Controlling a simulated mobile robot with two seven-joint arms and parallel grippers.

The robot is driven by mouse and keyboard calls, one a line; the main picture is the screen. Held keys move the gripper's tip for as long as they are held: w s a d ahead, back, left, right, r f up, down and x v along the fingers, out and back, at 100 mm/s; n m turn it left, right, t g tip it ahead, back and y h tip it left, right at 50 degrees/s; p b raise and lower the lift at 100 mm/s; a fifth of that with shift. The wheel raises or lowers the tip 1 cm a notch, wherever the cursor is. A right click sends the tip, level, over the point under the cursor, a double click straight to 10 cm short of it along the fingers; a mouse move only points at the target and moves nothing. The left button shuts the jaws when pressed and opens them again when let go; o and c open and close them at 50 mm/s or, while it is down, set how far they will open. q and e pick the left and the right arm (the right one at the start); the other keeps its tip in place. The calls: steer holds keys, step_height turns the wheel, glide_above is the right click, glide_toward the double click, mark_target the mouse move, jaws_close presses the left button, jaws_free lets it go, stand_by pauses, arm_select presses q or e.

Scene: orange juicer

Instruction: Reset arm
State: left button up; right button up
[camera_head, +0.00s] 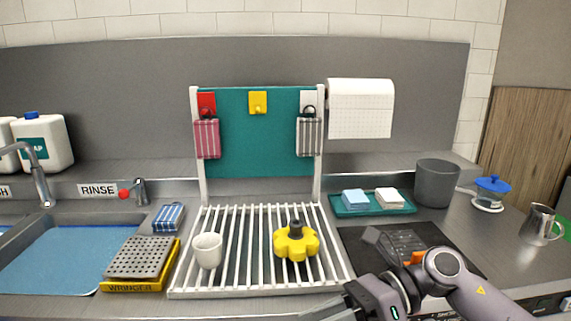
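My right arm (447,268) comes in from the lower right and reaches left over the front of the counter. Its gripper (328,308) is at the bottom edge, just in front of the white drying rack (258,291). The frame edge cuts the fingers off, so I cannot tell whether they are open or shut or hold anything. My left gripper is not in view. On the rack stand a white cup (208,250) and a yellow lobed piece (296,243) with a dark knob. Neither is touched by my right gripper.
A perforated grey plate on a yellow wringer (140,286) and a blue-floored sink (70,262) are left. A teal tray (352,212) with cloths, a grey bin (436,184), a blue-lidded container (490,192) and a metal pitcher (539,226) are right. A dark mat (360,250) lies under my arm.

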steer(key=w+d+f+n+t+h, duration=0.1)
steer(key=d+f+n+t+h, duration=0.2)
steer(key=n+t, duration=0.65)
steer(key=w+d+f+n+t, duration=0.15)
steer(key=f+n+t, duration=0.25)
steer(key=n, duration=1)
steer(key=d+f+n+t+h, duration=0.2)
steer(key=d+f+n+t, duration=0.15)
steer(key=n+t, duration=0.6)
steer(key=s+d+f+m+g+h, duration=0.3)
steer(key=s+f+m+g, duration=0.1)
steer(key=s+f, duration=0.3)
steer(key=s+d+f+m+g+h+p, duration=0.1)
steer(key=s+d+f+m+g+h, duration=0.3)
steer(key=s+f, duration=0.3)
step_height(320, 180, down, 5)
steer(key=shift+s+d+r+m+g, duration=0.15)
steer(key=shift+d+m+g, duration=0.1)
steer(key=shift+m+g, duration=0.45)
